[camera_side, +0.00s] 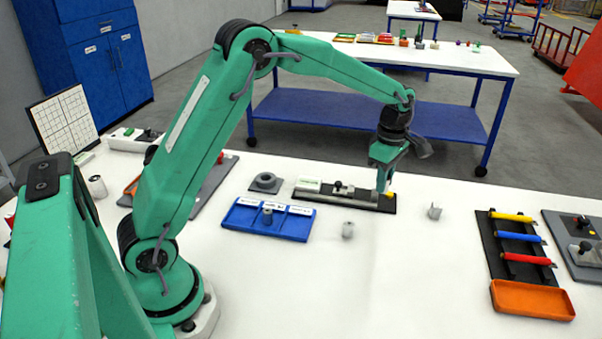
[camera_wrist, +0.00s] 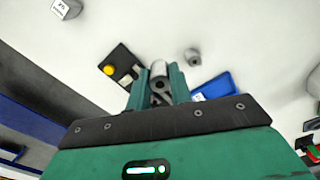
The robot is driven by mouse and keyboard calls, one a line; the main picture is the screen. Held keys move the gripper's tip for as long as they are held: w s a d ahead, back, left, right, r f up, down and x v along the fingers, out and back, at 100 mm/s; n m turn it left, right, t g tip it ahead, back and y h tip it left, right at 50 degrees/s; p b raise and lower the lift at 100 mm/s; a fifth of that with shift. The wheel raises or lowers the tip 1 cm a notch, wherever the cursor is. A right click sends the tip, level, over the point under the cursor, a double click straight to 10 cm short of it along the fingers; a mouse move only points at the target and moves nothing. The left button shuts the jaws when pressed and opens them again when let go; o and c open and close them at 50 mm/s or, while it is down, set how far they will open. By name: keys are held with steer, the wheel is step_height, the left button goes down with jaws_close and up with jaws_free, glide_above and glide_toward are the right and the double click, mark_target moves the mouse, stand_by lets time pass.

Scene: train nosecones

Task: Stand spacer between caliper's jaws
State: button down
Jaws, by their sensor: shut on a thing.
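The caliper (camera_side: 345,192) lies on a black base with a yellow knob at its right end in the side view. In the wrist view its base (camera_wrist: 124,59) and yellow knob show left of my fingers, which hide the rest. My gripper (camera_side: 383,186) points down above the caliper's right part. In the wrist view my gripper (camera_wrist: 157,84) is shut on a grey, hollow-ended cylinder, apparently the spacer (camera_wrist: 159,70). The side view does not show the spacer clearly. I cannot tell whether it touches the caliper or stands between the jaws.
A blue tray (camera_side: 240,226) with labelled compartments holds a grey cylinder. Another grey cylinder (camera_side: 348,230) stands in front of the caliper, and a notched grey piece (camera_side: 435,211) to the right. A black rack (camera_side: 515,244) with coloured bars and an orange tray (camera_side: 532,299) are farther right.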

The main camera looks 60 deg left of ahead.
steer(key=shift+w+a+n, duration=0.3)
glide_above(362, 197)
step_height(362, 197, down, 7)
steer(key=shift+f, duration=2.05)
steer(key=shift+f, duration=0.15)
steer(key=c, duration=1.3)
jaws_free()
steer(key=shift+o, duration=0.2)
